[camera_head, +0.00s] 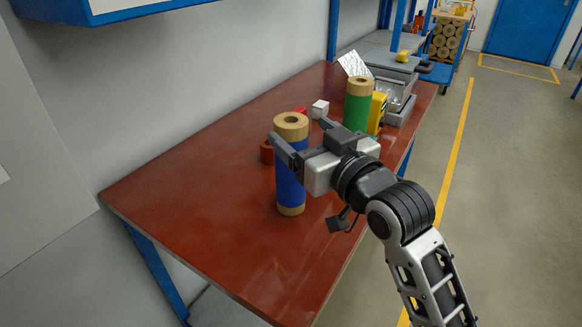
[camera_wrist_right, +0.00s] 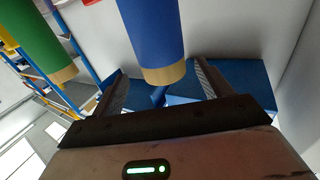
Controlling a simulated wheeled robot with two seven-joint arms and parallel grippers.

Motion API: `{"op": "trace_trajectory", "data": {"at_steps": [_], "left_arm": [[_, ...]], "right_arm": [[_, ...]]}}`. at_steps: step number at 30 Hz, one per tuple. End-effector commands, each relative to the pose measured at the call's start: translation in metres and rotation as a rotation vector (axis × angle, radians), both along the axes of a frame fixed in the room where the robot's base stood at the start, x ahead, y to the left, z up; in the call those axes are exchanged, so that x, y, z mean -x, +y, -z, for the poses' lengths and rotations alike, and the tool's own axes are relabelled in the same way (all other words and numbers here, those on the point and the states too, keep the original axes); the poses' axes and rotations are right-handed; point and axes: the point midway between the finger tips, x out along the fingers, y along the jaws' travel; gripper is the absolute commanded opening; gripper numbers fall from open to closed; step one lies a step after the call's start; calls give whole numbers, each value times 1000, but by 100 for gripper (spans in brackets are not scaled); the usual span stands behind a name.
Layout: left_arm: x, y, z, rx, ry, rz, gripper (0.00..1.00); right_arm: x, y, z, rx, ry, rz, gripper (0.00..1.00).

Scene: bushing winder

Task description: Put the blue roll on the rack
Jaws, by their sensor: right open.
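The blue roll (camera_head: 291,180) stands upright on the red-brown table, with tan ends showing above and below its blue wrap. My right gripper (camera_head: 298,131) is at the roll's upper part, its two fingers apart on either side of it. In the right wrist view the blue roll (camera_wrist_right: 152,32) shows between the open fingers (camera_wrist_right: 160,85); I cannot tell whether either finger touches it. A cart-like rack (camera_head: 447,40) with several tan rolls stands far off at the top right. My left gripper is not in view.
A green roll (camera_head: 357,108) stands behind the gripper on the table (camera_head: 200,200), beside a yellow item (camera_head: 377,112) and a grey bin (camera_head: 400,108). The table's left front is clear.

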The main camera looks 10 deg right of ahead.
Motion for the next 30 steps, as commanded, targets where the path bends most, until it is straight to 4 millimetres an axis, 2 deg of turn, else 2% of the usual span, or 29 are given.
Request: {"op": "trace_trajectory", "data": {"at_steps": [5,14,23,30], "left_arm": [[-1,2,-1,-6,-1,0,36],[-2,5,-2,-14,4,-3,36],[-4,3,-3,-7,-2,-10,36],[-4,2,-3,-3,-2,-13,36]], "right_arm": [[-11,5,-2,0,0,0,77],[-49,21,-5,1,0,0,77],[-53,23,-4,1,0,0,77],[-53,23,-4,1,0,0,11]]}}
